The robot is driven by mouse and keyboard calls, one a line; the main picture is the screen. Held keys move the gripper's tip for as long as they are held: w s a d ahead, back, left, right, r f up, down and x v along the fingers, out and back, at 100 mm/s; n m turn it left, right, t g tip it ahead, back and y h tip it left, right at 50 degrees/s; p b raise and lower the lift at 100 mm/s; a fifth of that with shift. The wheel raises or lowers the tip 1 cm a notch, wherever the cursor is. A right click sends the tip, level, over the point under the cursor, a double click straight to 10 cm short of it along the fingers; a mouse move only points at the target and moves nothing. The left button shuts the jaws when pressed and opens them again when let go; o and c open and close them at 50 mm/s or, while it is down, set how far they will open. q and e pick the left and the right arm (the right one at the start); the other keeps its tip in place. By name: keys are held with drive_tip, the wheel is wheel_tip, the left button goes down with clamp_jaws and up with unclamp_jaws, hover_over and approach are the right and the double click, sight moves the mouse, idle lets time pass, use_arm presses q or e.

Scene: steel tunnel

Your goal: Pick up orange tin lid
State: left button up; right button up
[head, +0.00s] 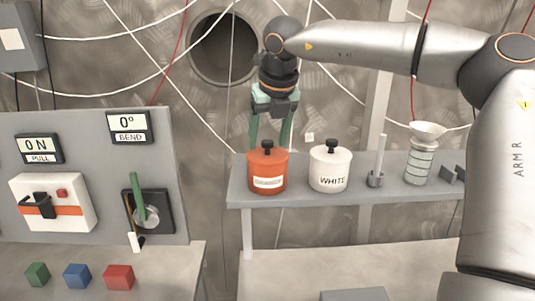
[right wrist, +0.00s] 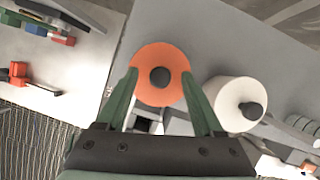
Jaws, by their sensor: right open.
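The orange tin lid (head: 267,157) with its black knob sits on the orange tin (head: 267,181), which stands on the grey shelf (head: 300,194). In the right wrist view the lid (right wrist: 146,88) is an orange disc with the black knob in its middle. My right gripper (head: 270,145) points down over the tin, with its green fingers apart. In the right wrist view the fingers reach to either side of the lid; I cannot tell whether they touch it. The gripper holds nothing. My left gripper is not in view.
Further right are a rod on a base (head: 376,165) and a funnel-topped cylinder (head: 421,155). A control panel (head: 85,170) stands left, with small blocks before it.

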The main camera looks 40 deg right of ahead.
sight(269, 142)
clamp_jaws()
idle(0.3)
idle(0.4)
drive_tip(key=shift+r, duration=0.55)
wheel_tip(269, 142, up, 2)
drive_tip(key=shift+r, duration=0.2)
drive_tip(key=s+a+r+b, duration=0.2)
drive_tip(key=s+r, duration=0.7)
drive_tip(key=s, duration=0.5)
drive_tip(key=shift+a+r+b, duration=0.25)
drive_tip(key=shift+a+b, duration=0.05)
drive_tip(key=shift+b, duration=0.35)
